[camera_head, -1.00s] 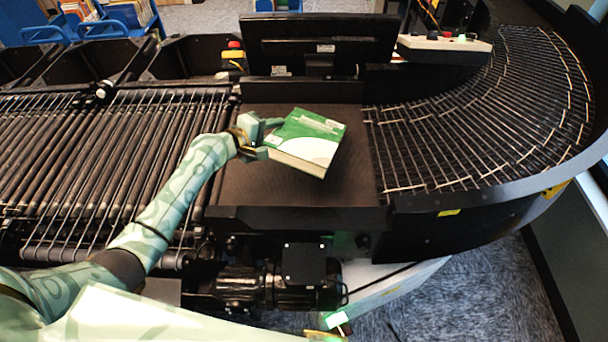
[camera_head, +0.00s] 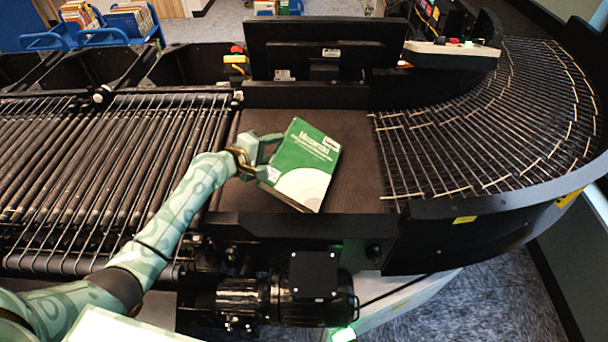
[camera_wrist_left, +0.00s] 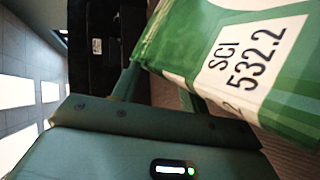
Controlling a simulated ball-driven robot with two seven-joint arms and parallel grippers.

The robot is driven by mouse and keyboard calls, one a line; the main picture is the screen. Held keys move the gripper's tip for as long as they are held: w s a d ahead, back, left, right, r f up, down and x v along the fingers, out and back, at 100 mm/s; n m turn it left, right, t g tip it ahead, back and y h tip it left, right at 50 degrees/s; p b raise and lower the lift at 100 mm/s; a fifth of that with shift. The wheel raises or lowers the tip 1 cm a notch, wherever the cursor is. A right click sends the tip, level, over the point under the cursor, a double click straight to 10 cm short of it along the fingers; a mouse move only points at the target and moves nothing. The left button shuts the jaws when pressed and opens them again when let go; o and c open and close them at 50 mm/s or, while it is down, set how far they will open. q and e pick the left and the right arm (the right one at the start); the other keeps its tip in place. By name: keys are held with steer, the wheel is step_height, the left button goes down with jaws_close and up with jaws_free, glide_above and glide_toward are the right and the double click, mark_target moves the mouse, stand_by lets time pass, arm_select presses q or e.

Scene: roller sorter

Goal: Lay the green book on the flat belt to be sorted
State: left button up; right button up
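The green book (camera_head: 305,162) has a white curved patch on its cover and is over the dark flat belt (camera_head: 350,190), tilted, with its cover toward the head camera. My left gripper (camera_head: 266,158) is at the book's left edge and appears shut on it. In the left wrist view the book (camera_wrist_left: 195,45) fills the upper right, with a white label reading "SCI 532.2" close to the gripper. The book hides part of the fingers. I cannot tell whether its lower edge touches the belt. My right gripper is not in view.
Rollers (camera_head: 110,150) lie left of the belt, and a curved roller track (camera_head: 490,130) lies right. A black monitor (camera_head: 325,45) stands behind. A raised black front rail (camera_head: 300,226) borders the belt, with a motor (camera_head: 310,285) below. The belt's right part is clear.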

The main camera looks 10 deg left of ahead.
arm_select(q)
steer(key=shift+d, duration=0.1)
steer(key=shift+s+r, duration=0.15)
steer(key=p+v, duration=0.4)
steer(key=v, duration=0.3)
steer(key=shift+s+a+p, duration=0.25)
steer(key=shift+a+p, duration=0.05)
step_height(320, 180, up, 7)
steer(key=s+a+p, duration=0.1)
steer(key=s+p, duration=0.1)
steer(key=p, duration=0.5)
steer(key=shift+s, duration=0.15)
steer(key=shift+a, duration=0.15)
